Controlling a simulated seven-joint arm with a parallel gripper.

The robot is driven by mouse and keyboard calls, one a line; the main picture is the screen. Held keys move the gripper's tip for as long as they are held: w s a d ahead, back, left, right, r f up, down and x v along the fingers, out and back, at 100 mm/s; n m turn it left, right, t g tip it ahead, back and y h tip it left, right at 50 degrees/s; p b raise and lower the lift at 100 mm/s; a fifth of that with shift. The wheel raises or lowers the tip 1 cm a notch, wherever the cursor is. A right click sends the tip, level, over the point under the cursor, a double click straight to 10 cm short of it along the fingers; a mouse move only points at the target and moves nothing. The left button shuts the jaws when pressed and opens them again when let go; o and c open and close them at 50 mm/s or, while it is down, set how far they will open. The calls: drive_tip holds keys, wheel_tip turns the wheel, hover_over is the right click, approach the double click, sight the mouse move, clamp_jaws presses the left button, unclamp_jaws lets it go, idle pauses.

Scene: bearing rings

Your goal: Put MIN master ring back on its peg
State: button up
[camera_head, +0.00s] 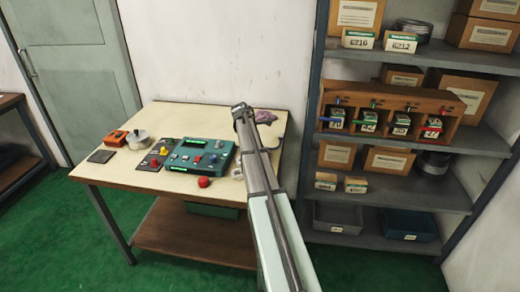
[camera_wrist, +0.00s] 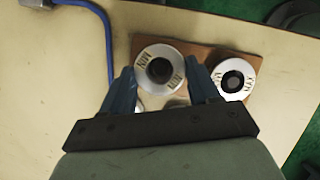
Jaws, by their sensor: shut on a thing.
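The MIN master ring (camera_wrist: 145,54), a pale metal ring with MIN lettering and a dark centre, lies between my gripper's (camera_wrist: 161,71) two blue fingers in the wrist view. The fingers are shut on it from both sides. It shows over the left part of a brown wooden board (camera_wrist: 205,50). I cannot tell its height above the board, or whether a peg is in its hole. The MAX ring (camera_wrist: 248,79) sits around a dark peg (camera_wrist: 231,81) on the board's right. In the head view my arm hides the ring and the board.
A blue cable (camera_wrist: 108,40) runs left of the board. On the table (camera_head: 160,115) stand a teal device (camera_head: 200,157), a red knob (camera_head: 204,182) and a purple cloth (camera_head: 266,117). A loaded shelf (camera_head: 470,139) stands right of the table.

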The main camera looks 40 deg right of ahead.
drive_tip(key=shift+f, duration=0.7)
idle(0.9)
drive_tip(key=o, duration=1.5)
drive_tip(key=shift+c, duration=0.2)
drive_tip(key=shift+r, duration=3.75)
drive_tip(key=shift+w, duration=0.1)
